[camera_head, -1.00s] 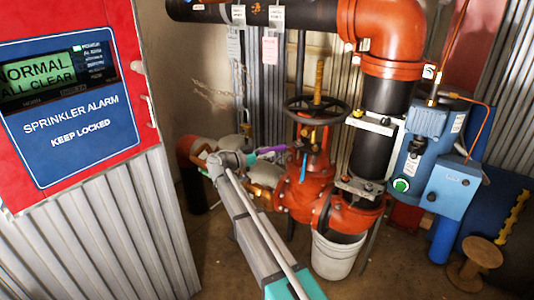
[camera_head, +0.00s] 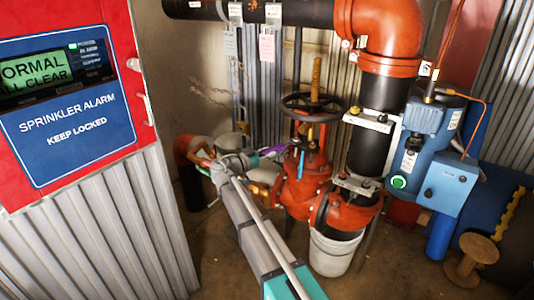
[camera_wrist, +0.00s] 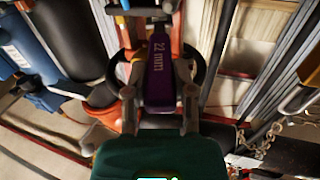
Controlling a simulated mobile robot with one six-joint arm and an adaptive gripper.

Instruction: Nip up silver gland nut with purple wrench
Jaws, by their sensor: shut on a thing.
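My gripper (camera_wrist: 158,108) is shut on the purple wrench (camera_wrist: 159,72), which is marked 22 mm. In the wrist view the wrench's handle lies between the fingers and its head points to the top edge. In the head view the purple wrench (camera_head: 272,150) reaches right from my gripper (camera_head: 252,159) towards the red valve (camera_head: 303,185), below its dark handwheel (camera_head: 314,106). The wrench head is close to the valve's stem. I cannot make out the silver gland nut clearly, nor whether the wrench is seated on it.
A red and grey alarm cabinet (camera_head: 85,150) stands at the left. A black pipe (camera_head: 372,150), a blue switch box (camera_head: 452,185) and a white bucket (camera_head: 334,252) are right of the valve. A wooden spool (camera_head: 475,258) stands on the floor at right.

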